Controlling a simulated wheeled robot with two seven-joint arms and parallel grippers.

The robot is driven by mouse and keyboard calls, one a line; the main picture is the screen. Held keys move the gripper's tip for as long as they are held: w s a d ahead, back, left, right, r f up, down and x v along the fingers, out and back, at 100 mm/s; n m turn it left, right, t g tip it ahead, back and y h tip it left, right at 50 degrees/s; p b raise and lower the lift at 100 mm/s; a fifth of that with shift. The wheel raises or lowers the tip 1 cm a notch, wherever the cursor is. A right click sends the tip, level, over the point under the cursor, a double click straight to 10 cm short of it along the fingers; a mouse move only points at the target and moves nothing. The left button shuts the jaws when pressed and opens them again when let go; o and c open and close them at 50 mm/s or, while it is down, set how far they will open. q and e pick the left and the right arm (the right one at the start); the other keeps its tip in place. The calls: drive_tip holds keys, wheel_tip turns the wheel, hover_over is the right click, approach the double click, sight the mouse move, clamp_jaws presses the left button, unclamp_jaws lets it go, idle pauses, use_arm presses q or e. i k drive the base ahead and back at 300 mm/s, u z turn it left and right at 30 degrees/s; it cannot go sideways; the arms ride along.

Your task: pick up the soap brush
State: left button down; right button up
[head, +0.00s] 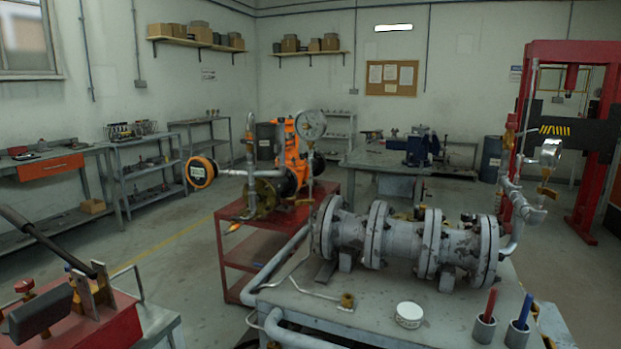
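No soap brush can be made out for certain. A red handle (491,304) stands upright in a small grey cup (484,329) near the right end of the front bench. A blue handle (525,310) stands in a second grey cup (517,334) just right of it. The lower ends of both are hidden inside the cups, so I cannot tell whether either is the soap brush. A white round tub (409,314) sits left of the cups. Neither of my grippers is in view.
A flanged grey valve assembly (405,240) lies along the back of the front bench (375,325). A brass fitting (347,300) lies left of the tub. A gauge on a pipe (549,154) rises at the right. A red cart (245,258) stands behind; a red bench (95,325) is at lower left.

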sight(529, 298)
drive_tip(key=u, duration=0.05)
drive_tip(key=k, duration=0.2)
drive_tip(key=z, duration=0.5)
drive_tip(key=i, duration=0.15)
drive_tip(key=z, duration=0.75)
